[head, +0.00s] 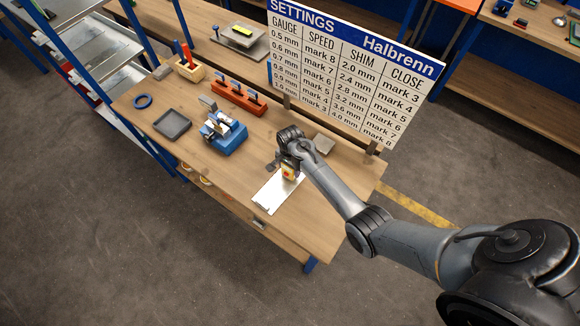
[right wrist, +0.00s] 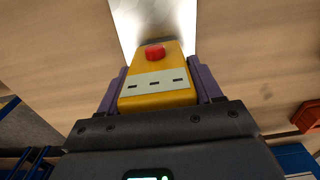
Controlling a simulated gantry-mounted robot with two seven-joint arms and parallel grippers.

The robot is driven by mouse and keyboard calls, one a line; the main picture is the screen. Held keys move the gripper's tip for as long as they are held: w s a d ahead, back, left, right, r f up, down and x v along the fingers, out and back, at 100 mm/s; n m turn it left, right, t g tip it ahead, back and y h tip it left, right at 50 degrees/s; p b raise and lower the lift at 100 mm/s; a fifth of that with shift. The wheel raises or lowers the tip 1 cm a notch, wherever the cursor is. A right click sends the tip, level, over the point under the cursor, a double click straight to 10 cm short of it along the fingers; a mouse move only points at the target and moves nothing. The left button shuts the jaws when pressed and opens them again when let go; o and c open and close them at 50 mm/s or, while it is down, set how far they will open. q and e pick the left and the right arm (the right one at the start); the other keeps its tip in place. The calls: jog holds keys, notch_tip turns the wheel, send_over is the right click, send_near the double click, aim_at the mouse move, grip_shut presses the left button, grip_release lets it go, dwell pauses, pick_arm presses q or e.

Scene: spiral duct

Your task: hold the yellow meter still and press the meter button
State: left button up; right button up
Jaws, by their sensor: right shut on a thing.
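The yellow meter (head: 288,174) sits at the upper part of a shiny metal sheet on the bench, partly hidden by my right gripper (head: 286,162). In the right wrist view the yellow meter (right wrist: 158,92) lies between the two purple fingers of my right gripper (right wrist: 155,88), which are shut on its sides. The red meter button (right wrist: 154,52) is on the meter's far end, and a pale strip with dark marks crosses the meter nearer the gripper. Nothing touches the button in that view. My left gripper is not in view.
The metal sheet (head: 274,196) lies on the wooden bench (head: 318,218). Left of it are a blue fixture (head: 228,140), a grey tray (head: 172,124), a blue ring (head: 143,101) and an orange rack (head: 238,98). A settings board (head: 352,70) stands behind. The bench's front right is clear.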

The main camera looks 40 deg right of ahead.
jog(key=shift+c, duration=1.1)
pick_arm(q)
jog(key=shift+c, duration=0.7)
pick_arm(e)
jog(key=shift+c, duration=0.4)
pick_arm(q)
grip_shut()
